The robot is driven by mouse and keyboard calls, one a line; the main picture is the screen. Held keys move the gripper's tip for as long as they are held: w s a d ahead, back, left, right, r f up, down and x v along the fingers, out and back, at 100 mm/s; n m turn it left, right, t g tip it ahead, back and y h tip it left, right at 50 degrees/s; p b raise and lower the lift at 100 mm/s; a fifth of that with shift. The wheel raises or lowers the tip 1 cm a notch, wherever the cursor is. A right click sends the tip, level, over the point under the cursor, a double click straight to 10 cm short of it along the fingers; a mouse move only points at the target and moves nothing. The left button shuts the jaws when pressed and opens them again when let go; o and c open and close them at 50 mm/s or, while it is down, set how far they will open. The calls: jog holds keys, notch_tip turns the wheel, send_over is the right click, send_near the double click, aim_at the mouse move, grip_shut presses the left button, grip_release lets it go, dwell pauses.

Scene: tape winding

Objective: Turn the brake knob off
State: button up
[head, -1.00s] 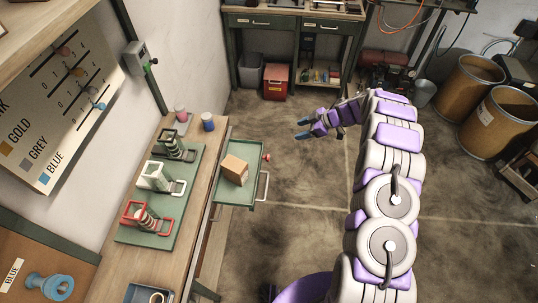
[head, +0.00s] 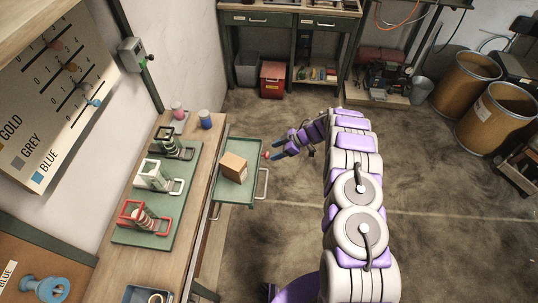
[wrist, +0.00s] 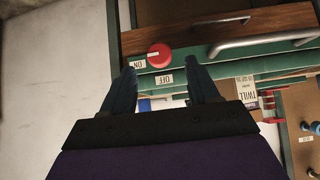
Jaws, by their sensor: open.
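The red brake knob (wrist: 160,56) sits on the edge of the green cart in the wrist view, between an ON label (wrist: 139,64) and an OFF label (wrist: 164,79). In the head view the knob (head: 265,155) is small, at the tray's right side. My gripper (wrist: 162,78) is open and empty, its two dark fingers apart, with the knob between and beyond the fingertips. In the head view my gripper (head: 271,147) is close to the knob, pointing left at it. Whether a finger touches the knob is too small to tell.
The green cart tray (head: 229,196) holds a cardboard box (head: 233,167) and has a metal handle (head: 262,184) beside the knob. A wooden bench (head: 187,238) with a green board of clamp-like fixtures stands to the left.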

aim_at(265, 155)
jog(key=shift+b+x, duration=0.3)
jog(key=shift+x, duration=1.95)
jog(key=c, duration=1)
